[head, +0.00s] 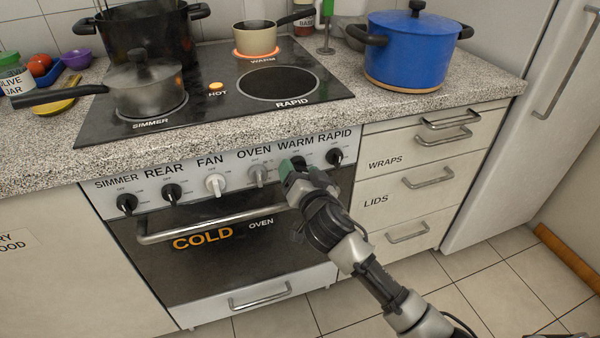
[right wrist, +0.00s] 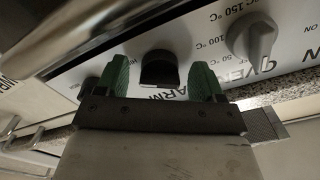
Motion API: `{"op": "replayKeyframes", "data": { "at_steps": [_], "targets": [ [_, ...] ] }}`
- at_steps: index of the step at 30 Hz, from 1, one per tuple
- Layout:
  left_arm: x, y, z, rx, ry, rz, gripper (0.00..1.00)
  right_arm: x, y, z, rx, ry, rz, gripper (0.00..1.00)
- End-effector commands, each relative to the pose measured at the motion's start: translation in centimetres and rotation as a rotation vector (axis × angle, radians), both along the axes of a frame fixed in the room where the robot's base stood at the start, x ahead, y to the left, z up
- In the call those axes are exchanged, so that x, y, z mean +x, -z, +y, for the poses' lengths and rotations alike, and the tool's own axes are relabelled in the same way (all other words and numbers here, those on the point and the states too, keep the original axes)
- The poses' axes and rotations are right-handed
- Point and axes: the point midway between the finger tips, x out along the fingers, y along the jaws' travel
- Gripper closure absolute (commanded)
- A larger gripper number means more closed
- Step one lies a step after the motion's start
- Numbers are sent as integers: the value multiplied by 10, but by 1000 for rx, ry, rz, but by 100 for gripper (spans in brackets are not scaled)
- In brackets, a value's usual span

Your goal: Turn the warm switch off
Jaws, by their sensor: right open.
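The warm switch is a black knob under the WARM label (head: 296,142) on the oven's front panel. In the head view my right gripper (head: 289,168) covers part of it. In the right wrist view, upside down, the knob (right wrist: 159,69) sits between the two green fingertips of my open right gripper (right wrist: 158,80), with gaps on both sides; I cannot tell whether it touches. The warm burner (head: 256,53) glows orange under a small beige saucepan (head: 259,36). My left gripper is not in view.
The grey oven knob (head: 258,175) and black rapid knob (head: 334,156) flank the warm switch. The oven handle (head: 215,223) runs below the panel. A blue pot (head: 413,52) stands on the counter at the right. A HOT light (head: 216,87) glows on the cooktop.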

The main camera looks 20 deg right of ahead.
Motion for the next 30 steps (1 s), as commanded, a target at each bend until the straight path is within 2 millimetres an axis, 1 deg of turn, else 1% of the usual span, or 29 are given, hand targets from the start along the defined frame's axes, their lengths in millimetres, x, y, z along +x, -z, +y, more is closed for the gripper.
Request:
{"op": "replayKeyframes", "data": {
  "at_steps": [7,15,17,25,27,30],
  "targets": [
    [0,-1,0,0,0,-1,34,1,0,0,0,-1,1,32],
    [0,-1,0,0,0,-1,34,0,0,0,0,-1,1,73],
    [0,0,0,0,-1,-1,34,0,1,0,-1,-1,1,81],
    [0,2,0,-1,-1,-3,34,0,0,0,-32,-1,0,81],
    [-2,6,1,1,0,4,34,0,0,0,-58,0,0,81],
    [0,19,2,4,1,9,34,0,0,-1,-112,1,-1,81]
  ]
}}
